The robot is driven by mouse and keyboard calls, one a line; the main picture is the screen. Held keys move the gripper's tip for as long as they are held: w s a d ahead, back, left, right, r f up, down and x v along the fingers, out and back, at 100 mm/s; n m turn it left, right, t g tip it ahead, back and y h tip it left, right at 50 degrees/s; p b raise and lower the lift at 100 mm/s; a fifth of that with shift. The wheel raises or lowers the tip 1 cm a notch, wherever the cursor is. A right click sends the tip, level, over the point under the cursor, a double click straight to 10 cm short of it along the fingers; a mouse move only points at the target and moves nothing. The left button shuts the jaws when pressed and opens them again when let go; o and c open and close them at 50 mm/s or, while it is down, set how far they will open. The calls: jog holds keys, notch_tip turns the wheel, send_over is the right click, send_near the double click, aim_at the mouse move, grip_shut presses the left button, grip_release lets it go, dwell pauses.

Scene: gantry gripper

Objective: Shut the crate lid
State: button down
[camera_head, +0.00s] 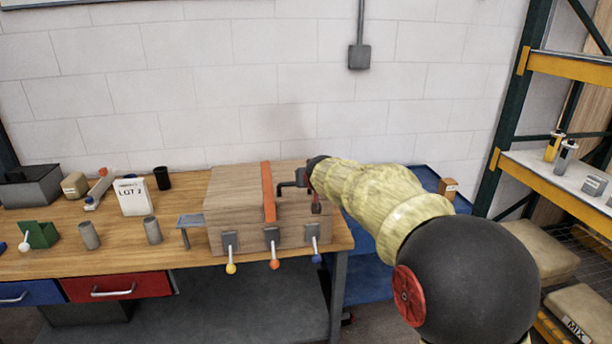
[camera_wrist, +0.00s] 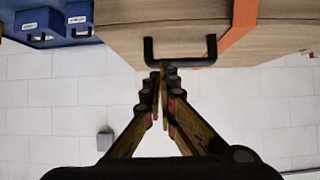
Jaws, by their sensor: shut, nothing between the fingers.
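A wooden crate (camera_head: 290,240) stands on the workbench, with its wooden lid (camera_head: 232,190) over it. An orange strap (camera_head: 268,192) crosses the lid. The lid looks down or nearly down; I cannot tell whether a gap is left. A black bar handle (camera_head: 290,184) is fixed to the wood right of the strap. It also shows in the wrist view (camera_wrist: 180,64). My gripper (camera_wrist: 161,68) is shut and empty, its tips at the handle's bar, left of its middle in the wrist view. I cannot tell whether they touch. My arm hides the crate's right side.
Levers with yellow (camera_head: 231,268), orange (camera_head: 274,264) and blue (camera_head: 316,258) knobs hang at the crate's front. A small metal stand (camera_head: 190,222) is close on its left. A LOT card (camera_head: 132,197) and several small items fill the left bench. Shelving (camera_head: 560,175) stands right.

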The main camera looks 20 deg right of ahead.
jog(key=s+f+g+b, duration=0.1)
jog(key=s+f+g, duration=0.1)
jog(key=s+f, duration=0.55)
jog(key=s+f+g, duration=0.2)
jog(key=s+f, duration=0.2)
jog(key=s, duration=0.6)
jog(key=s+a+r, duration=0.1)
jog(key=s+a, duration=0.3)
jog(key=s, duration=0.6)
jog(key=s+a+r+n+g+y, duration=0.1)
jog(key=s+a, duration=0.3)
jog(key=s, duration=0.6)
jog(key=s+a+r+n+g+y+p, duration=0.1)
jog(key=s+a, duration=0.3)
jog(key=s, duration=0.6)
jog(key=shift+s+r, duration=0.4)
jog(key=shift+r, duration=0.2)
